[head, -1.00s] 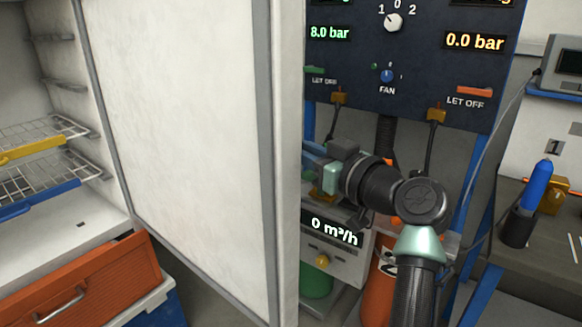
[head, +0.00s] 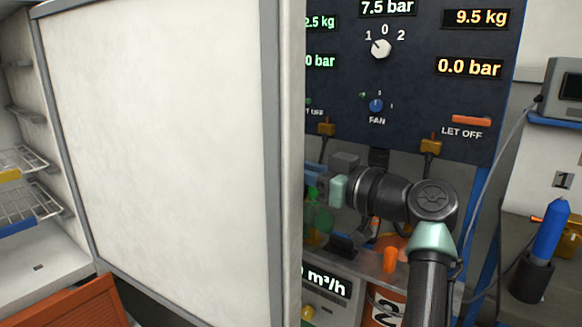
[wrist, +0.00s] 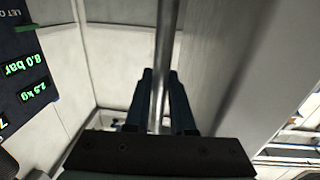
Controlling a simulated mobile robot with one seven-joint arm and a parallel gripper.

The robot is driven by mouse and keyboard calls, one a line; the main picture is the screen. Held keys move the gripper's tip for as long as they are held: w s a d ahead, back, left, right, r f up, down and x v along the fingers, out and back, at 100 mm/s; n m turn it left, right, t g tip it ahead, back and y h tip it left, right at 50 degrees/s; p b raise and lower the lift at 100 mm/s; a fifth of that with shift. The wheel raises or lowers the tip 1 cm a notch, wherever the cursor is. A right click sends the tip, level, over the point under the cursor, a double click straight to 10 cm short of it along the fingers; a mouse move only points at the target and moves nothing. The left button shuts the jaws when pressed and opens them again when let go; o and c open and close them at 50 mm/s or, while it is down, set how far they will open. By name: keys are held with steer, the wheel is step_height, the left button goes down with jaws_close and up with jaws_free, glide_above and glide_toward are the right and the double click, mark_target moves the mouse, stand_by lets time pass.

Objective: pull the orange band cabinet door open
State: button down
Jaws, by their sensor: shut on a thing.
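The cabinet door (head: 165,140) stands open in the head view, its white inner face with grey trim towards me. I see no orange band on it. A vertical metal bar handle (wrist: 167,45) runs beside the door's outer face (wrist: 215,60) in the wrist view. My gripper (wrist: 163,100) is shut on this handle, one dark finger on each side. In the head view my gripper (head: 315,185) reaches behind the door's free edge, which hides its fingertips and the handle.
Wire shelves (head: 30,200) and an orange drawer (head: 75,302) show inside the cabinet at left. A dark gauge panel (head: 410,90) stands behind my arm. A bench with a blue-handled tool (head: 551,228) in a black holder is at right.

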steer(key=shift+a, duration=0.1)
steer(key=c, duration=0.8)
jaws_free()
steer(key=shift+o, duration=0.2)
steer(key=v, duration=1.3)
